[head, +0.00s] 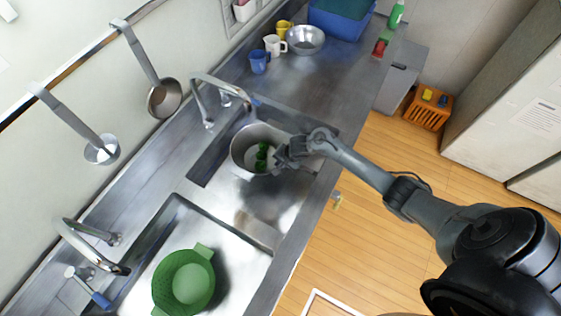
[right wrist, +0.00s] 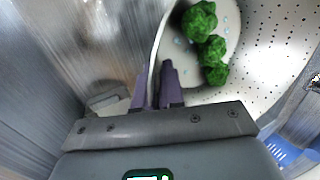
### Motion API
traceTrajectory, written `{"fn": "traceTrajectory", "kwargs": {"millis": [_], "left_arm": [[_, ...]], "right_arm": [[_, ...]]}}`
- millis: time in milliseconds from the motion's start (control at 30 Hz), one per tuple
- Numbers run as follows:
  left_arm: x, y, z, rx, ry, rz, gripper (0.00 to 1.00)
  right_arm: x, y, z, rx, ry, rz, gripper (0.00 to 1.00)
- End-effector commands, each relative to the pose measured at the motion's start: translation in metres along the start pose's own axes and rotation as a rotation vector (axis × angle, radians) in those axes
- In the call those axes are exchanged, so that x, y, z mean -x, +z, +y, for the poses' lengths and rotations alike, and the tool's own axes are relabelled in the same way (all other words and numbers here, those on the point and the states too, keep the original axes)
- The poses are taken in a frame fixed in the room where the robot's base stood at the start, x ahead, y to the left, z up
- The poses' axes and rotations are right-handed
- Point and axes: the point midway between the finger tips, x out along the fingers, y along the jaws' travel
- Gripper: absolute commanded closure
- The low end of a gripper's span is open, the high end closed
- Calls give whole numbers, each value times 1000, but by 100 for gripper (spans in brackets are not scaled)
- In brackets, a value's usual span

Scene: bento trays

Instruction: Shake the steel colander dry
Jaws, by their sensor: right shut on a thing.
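The steel colander (head: 238,152) is at the far sink basin in the head view, with green broccoli pieces (head: 262,156) inside. My right gripper (head: 284,156) is shut on the colander's right rim. In the right wrist view, the fingers (right wrist: 158,88) pinch the rim. The colander's perforated wall (right wrist: 262,55) and several broccoli florets (right wrist: 205,45) show there, with small bluish drops on its floor around them. How far the colander is above the basin floor is hard to tell. My left gripper is not in view.
A green colander (head: 170,290) sits in the near sink basin. A faucet (head: 207,100) stands close behind the steel colander. Cups and a metal bowl (head: 305,40) stand on the far counter. A ladle (head: 163,98) hangs on the wall rail.

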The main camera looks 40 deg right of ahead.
Motion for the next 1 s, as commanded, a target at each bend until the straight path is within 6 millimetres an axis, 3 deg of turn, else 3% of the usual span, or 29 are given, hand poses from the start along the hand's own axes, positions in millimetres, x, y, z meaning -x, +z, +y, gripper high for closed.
{"fn": "traceTrajectory", "kwargs": {"millis": [200,633,1000], "left_arm": [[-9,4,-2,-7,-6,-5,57],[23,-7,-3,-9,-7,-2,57],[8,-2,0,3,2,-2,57]], "right_arm": [[-14,0,5,-1,-3,0,100],[10,0,-5,-2,-3,0,100],[-14,0,5,-1,-2,1,100]]}}
